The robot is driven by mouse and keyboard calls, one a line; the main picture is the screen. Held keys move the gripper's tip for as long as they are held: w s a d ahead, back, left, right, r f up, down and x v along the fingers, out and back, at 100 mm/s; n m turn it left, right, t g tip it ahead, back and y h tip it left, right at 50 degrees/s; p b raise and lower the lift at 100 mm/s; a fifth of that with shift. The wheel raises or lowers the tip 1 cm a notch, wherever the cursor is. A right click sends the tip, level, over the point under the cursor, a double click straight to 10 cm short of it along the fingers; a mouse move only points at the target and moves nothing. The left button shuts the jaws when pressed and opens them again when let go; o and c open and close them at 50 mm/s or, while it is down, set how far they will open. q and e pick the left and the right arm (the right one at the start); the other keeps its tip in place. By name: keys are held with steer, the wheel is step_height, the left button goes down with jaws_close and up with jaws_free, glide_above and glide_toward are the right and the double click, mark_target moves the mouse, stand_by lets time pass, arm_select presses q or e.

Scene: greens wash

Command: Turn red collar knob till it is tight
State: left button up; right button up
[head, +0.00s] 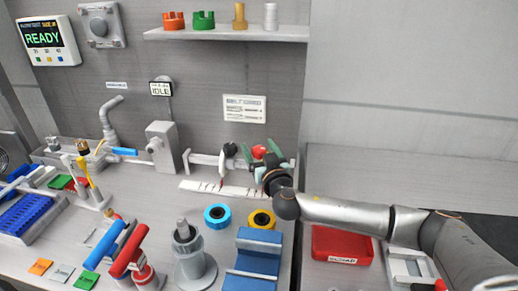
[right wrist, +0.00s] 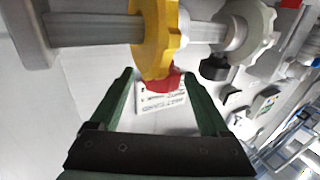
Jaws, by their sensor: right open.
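The red collar knob (right wrist: 168,81) sticks out from a yellow collar (right wrist: 154,40) on a grey horizontal shaft (right wrist: 95,27). The red knob also shows in the head view (head: 259,151), in front of the back wall. My right gripper (head: 268,163) is at the shaft's right part, its green fingers close to the red knob. In the right wrist view my right gripper (right wrist: 174,82) is open, with one finger on each side of the knob. I cannot tell whether either finger touches it. My left gripper is not in view.
A white collar (right wrist: 249,28) with a black knob (right wrist: 215,67) sits farther along the shaft. A motor box (head: 162,145) stands at its left end. On the bench are a blue ring (head: 217,217), a yellow ring (head: 261,219), a blue block (head: 254,258) and a red tray (head: 342,246).

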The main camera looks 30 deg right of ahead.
jaws_close()
stand_by(0.6)
